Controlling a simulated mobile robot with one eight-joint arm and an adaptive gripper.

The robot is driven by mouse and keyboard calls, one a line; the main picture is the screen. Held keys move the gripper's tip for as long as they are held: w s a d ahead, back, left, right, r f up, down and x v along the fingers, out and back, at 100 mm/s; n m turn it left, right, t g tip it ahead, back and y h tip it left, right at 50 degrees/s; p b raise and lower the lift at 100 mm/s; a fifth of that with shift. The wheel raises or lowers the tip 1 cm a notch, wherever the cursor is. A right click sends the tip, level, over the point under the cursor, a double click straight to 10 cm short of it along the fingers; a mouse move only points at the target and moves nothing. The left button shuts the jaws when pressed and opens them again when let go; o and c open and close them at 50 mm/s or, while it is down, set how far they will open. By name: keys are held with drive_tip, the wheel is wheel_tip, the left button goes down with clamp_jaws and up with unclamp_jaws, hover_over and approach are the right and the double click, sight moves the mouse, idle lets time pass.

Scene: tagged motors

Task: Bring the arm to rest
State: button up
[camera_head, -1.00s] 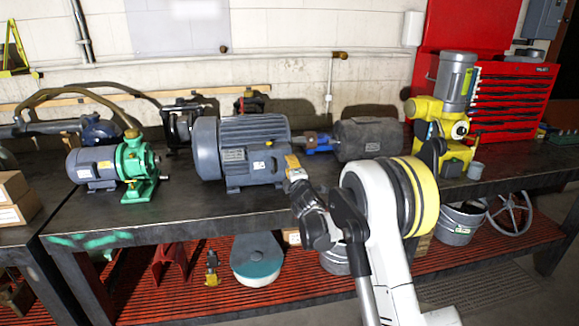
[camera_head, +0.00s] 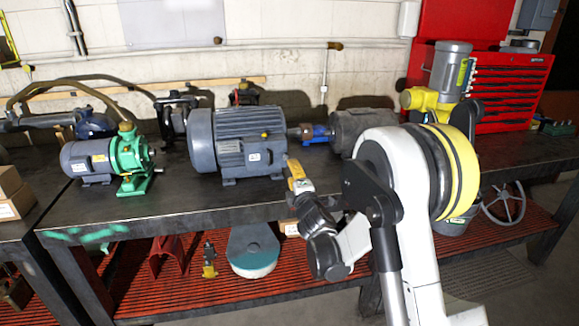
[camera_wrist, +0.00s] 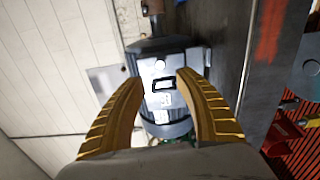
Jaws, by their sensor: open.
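My gripper (camera_head: 295,172) shows in the head view at the front edge of the workbench, in front of the large grey motor (camera_head: 238,142). In the wrist view my gripper (camera_wrist: 160,85) is open, with two curved golden fingers apart and nothing between them. The large grey motor (camera_wrist: 152,62) shows beyond the fingertips, with pale labels on its side. The fingers look clear of it. My white arm with its yellow and black joint covers part of the bench's right side.
The workbench (camera_head: 190,208) also bears a green and grey pump motor (camera_head: 105,160), a dark motor with a blue shaft (camera_head: 357,128) and a yellow machine (camera_head: 425,99). A red tool cabinet (camera_head: 515,95) stands at the right. A red slatted shelf (camera_head: 190,292) lies below.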

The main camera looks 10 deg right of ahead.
drive_tip(key=shift+s, duration=0.35)
drive_tip(key=s+d+r+m+g+h, duration=0.1)
drive_tip(key=s+d+r+m+g, duration=0.15)
drive_tip(key=s+r+m, duration=0.4)
drive_tip(key=s+d+r+m+g+h, duration=0.1)
drive_tip(key=s+d+m+g+h, duration=0.2)
drive_tip(key=s, duration=0.7)
drive_tip(key=s+a+f+m+g+y, duration=0.1)
drive_tip(key=s+a+f+m, duration=0.1)
drive_tip(key=s, duration=0.6)
drive_tip(key=s+a+f+m+g+y, duration=0.1)
drive_tip(key=s+f+m+g, duration=0.1)
drive_tip(key=s, duration=0.7)
drive_tip(key=s+a+f+m+g+y, duration=0.2)
drive_tip(key=s+m, duration=0.3)
drive_tip(key=s, duration=0.4)
drive_tip(key=shift+a+f, duration=0.35)
drive_tip(key=shift+f, duration=0.55)
